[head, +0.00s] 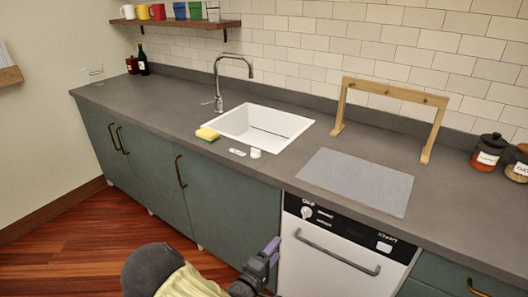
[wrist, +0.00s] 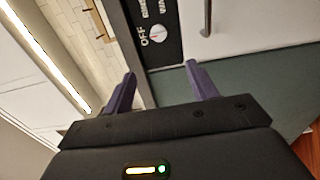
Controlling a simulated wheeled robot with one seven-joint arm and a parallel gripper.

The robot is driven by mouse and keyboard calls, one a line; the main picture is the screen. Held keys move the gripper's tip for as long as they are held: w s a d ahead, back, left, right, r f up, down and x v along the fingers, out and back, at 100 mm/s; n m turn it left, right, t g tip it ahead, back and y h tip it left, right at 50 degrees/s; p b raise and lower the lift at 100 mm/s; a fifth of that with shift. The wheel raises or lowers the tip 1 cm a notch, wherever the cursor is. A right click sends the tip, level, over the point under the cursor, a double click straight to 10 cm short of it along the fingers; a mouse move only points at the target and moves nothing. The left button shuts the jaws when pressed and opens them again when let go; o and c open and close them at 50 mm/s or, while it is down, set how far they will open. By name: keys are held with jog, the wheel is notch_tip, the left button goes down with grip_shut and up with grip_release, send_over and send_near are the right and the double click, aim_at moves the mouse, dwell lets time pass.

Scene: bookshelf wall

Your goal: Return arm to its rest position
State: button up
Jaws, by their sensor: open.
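My gripper (head: 269,254) is low in front of the lower cabinets in the head view, near the left edge of the white dishwasher (head: 325,253). In the wrist view my gripper (wrist: 162,82) has its two purple fingers apart with nothing between them. Beyond the fingers the wrist view shows the dishwasher's black control strip with a knob (wrist: 157,33) and the green cabinet front (wrist: 235,90). I cannot tell how far the fingertips are from these fronts.
A grey counter (head: 160,106) runs along the wall with a white sink (head: 285,119), a yellow sponge (head: 207,135), a grey mat (head: 360,180), a wooden rack (head: 338,105) and jars (head: 488,152). A shelf (head: 190,23) holds mugs and glasses. Wooden floor (head: 65,245) is clear at left.

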jog(key=s+d+r+m+g+y+p, duration=0.1)
jog(key=s+d+r+m+g+y, duration=0.45)
jog(key=s+r, duration=0.2)
jog(key=s+d+r+m+g+y, duration=0.5)
jog(key=s+r+m+g, duration=0.15)
jog(key=s, duration=0.25)
notch_tip(320, 180, up, 12)
jog(key=n+p, duration=0.1)
jog(key=p, duration=1.2)
jog(key=shift+w+r, duration=0.2)
jog(key=shift+w, duration=0.1)
